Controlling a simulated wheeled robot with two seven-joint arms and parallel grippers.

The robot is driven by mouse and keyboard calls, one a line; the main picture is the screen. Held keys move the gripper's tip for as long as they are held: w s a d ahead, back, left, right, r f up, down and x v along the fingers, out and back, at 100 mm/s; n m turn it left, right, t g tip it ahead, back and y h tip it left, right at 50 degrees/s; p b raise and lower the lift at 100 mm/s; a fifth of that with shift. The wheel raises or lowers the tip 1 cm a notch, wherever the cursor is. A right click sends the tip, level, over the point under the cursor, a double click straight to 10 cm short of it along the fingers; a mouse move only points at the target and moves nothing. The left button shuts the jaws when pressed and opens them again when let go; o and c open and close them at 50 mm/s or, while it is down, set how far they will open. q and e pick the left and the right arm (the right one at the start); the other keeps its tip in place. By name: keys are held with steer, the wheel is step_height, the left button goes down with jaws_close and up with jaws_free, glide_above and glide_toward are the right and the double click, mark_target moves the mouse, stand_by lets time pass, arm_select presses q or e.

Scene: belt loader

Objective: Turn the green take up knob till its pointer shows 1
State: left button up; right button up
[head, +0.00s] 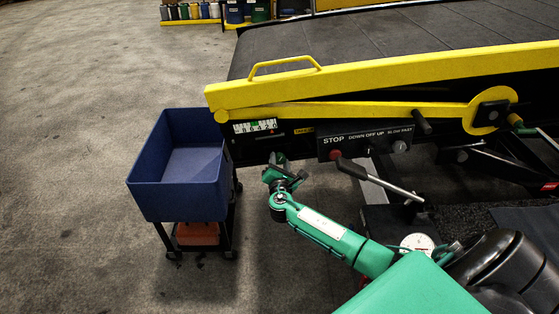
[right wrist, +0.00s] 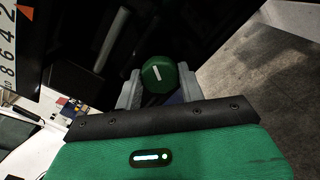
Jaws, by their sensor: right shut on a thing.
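In the right wrist view the green take up knob (right wrist: 158,74) has a white line across its face. My right gripper (right wrist: 158,88) is shut on it, one grey finger on each side. In the head view my right gripper (head: 276,164) is just below the loader's side panel, and I cannot make out the knob there. The white take up scale (head: 262,127) is on the panel above the gripper, with a small green mark near its upper edge. The exact reading is too small to tell. Part of a numbered scale (right wrist: 7,52) shows at the left of the wrist view. My left gripper is not in view.
A blue bin (head: 178,192) on a wheeled cart stands left of my right gripper. A control panel (head: 365,143) with a red stop button and a grey lever (head: 380,181) are to the right. The yellow rail (head: 390,75) runs above. Open floor lies left.

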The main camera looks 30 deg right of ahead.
steer(key=shift+f+n, duration=0.15)
steer(key=shift+n, duration=0.45)
steer(key=o, duration=1)
steer(key=shift+c, duration=0.2)
steer(key=shift+s+a, duration=0.35)
steer(key=shift+s, duration=0.15)
steer(key=b+v, duration=0.3)
steer(key=v, duration=0.9)
steer(key=shift+s+b, duration=0.35)
steer(key=shift+a, duration=0.1)
